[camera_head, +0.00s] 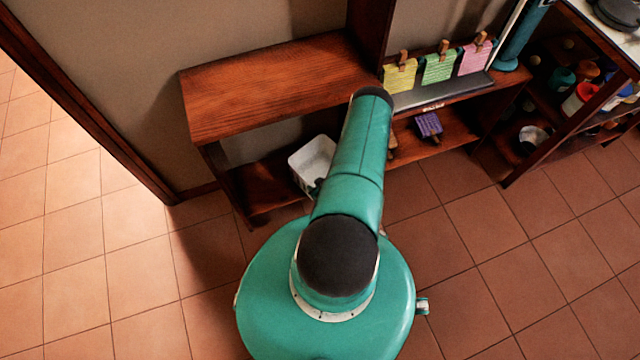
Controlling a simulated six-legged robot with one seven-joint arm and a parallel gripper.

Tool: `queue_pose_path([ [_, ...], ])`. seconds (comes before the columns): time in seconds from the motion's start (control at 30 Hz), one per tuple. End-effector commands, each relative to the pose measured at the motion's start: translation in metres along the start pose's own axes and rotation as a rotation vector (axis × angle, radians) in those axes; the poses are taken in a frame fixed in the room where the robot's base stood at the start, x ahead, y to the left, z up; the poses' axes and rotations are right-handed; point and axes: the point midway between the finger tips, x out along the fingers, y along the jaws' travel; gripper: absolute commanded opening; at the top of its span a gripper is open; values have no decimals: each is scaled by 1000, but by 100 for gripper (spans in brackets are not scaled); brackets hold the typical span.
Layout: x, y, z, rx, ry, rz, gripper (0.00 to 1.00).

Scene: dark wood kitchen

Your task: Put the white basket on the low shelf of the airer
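A white basket (309,160) with an open top is at the low level of a dark wood shelf unit, left of my arm. The unit's broad upper board (270,88) is above and behind it. The low shelf (262,183) shows to the left of the basket. My arm covers the basket's right side, and I cannot tell whether the basket rests on the shelf or is held. A small dark part, perhaps of my gripper, shows at the basket's near edge. The rest of my gripper is hidden behind my arm, so its opening does not show. No separate airer is clearly recognisable.
Yellow (399,77), green (438,68) and pink (474,58) pegged pieces stand along a grey ledge at right. A purple block (429,125) sits on the low shelf below them. A cluttered rack (545,125) stands far right. Tiled floor is clear on both sides.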

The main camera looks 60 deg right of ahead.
Motion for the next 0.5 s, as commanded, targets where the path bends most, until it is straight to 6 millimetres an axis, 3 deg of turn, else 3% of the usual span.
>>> queue_pose_path([
  [0.2, -37, 0, 0, 1, -1, 0, 25],
  [0.5, -47, 0, 0, 0, 0, 1, 25],
])
